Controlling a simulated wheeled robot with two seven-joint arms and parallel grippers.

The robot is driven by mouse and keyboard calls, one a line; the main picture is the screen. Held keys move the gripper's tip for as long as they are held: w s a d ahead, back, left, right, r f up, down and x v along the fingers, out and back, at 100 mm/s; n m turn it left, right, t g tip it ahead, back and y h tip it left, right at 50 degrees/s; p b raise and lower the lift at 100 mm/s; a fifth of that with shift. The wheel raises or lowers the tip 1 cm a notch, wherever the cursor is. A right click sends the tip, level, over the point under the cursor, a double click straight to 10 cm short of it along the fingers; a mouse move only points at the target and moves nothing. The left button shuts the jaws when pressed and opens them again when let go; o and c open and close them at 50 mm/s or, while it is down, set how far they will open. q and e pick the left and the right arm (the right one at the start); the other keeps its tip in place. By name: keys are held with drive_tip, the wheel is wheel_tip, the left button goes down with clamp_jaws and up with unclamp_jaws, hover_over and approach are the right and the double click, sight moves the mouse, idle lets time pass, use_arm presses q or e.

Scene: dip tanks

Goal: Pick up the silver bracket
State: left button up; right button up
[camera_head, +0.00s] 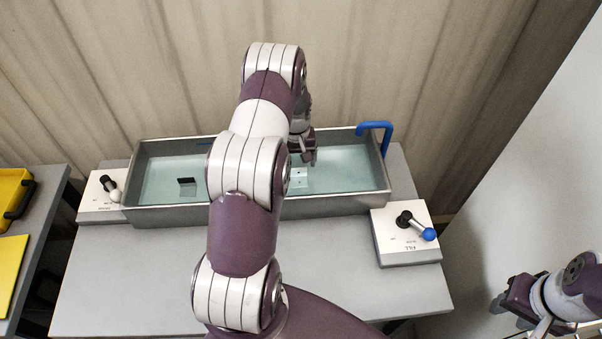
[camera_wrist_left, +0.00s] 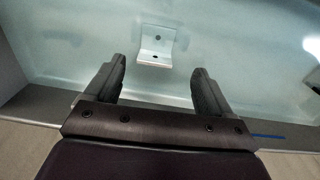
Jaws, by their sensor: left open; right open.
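The silver bracket (camera_head: 300,178) is a small bent metal piece with holes. It lies in the tank (camera_head: 345,205), in the pale blue-green liquid, right of the middle. In the left wrist view the bracket (camera_wrist_left: 157,45) sits ahead of and between the fingertips, clear of both. My left gripper (camera_head: 307,150) is over the tank, open and empty, and partly hidden by my arm in the head view; its two fingers also show in the left wrist view (camera_wrist_left: 160,80). My right gripper (camera_head: 515,300) is open and empty at the lower right, off the table.
A dark block (camera_head: 187,187) lies in the tank's left part. A blue pipe (camera_head: 378,128) hooks over the right end. A drain lever box (camera_head: 101,205) stands left, a fill lever box (camera_head: 397,247) at front right. A yellow case (camera_head: 10,192) is far left. The front table (camera_head: 130,270) is clear.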

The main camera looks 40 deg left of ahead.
sight(298, 170)
use_arm(q)
drive_tip(key=f, duration=0.1)
drive_tip(key=w+f+p, duration=0.1)
drive_tip(key=f, duration=0.1)
drive_tip(key=shift+w, duration=0.3)
drive_tip(key=f, duration=0.1)
drive_tip(key=f+p, duration=0.1)
drive_tip(key=shift+s+f, duration=0.25)
drive_tip(key=shift+f, duration=0.1)
drive_tip(key=shift+s+f, duration=0.15)
drive_tip(key=shift+s, duration=0.05)
drive_tip(key=shift+w+a+f, duration=0.1)
drive_tip(key=shift+f, duration=0.1)
drive_tip(key=shift+w, duration=0.15)
drive_tip(key=c, duration=0.9)
drive_tip(key=shift+c, duration=1.3)
drive_tip(key=shift+r, duration=0.1)
use_arm(e)
drive_tip(key=shift+w+r, duration=0.8)
drive_tip(key=shift+r, duration=0.15)
